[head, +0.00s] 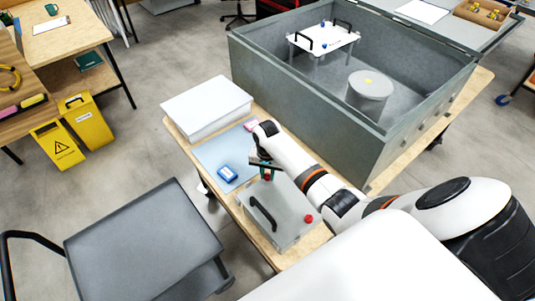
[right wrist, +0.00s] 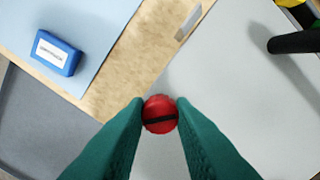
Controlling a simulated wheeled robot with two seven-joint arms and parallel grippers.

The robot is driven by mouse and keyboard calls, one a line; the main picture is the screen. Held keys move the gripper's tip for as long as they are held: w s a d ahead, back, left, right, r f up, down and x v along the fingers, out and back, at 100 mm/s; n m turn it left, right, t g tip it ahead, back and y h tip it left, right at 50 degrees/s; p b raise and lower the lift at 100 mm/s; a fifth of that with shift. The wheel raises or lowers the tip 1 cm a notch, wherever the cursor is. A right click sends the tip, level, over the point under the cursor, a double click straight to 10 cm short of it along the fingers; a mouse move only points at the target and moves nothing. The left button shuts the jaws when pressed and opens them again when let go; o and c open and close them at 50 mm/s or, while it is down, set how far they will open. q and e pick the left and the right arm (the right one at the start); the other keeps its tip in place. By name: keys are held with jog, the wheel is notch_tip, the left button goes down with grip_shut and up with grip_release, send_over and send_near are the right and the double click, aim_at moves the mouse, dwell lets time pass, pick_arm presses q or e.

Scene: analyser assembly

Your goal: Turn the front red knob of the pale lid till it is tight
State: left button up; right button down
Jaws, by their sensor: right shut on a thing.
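The pale lid (head: 290,201) lies flat on the wooden table, with a black bar handle (head: 263,213) on top. One red knob (head: 308,218) stands free near its right corner. Another red knob (right wrist: 160,114), with a dark line across its top, is between the green fingers of my right gripper (right wrist: 160,108). These fingers are shut on it, one on each side. In the head view my right gripper (head: 266,168) reaches down to that knob at the lid's far edge and partly hides it. My left gripper is not in view.
A blue box (head: 227,173) lies on a pale blue mat (head: 212,154) beside the lid, near a white box (head: 205,106). A large grey open casing (head: 310,125) stands behind my right arm. A grey cart (head: 140,240) stands at the left.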

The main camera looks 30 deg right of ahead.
jog(key=m, duration=0.7)
jog(key=shift+w+r, duration=0.3)
jog(key=m, duration=0.4)
jog(key=shift+d, duration=0.1)
jog(key=m, duration=0.3)
jog(key=shift+m, duration=0.4)
jog(key=m, duration=0.5)
jog(key=shift+s, duration=0.1)
jog(key=m, duration=0.6)
jog(key=shift+m, duration=0.3)
jog(key=c, duration=1.3)
grip_release()
jog(key=shift+o, duration=0.5)
jog(key=shift+s+f, duration=0.15)
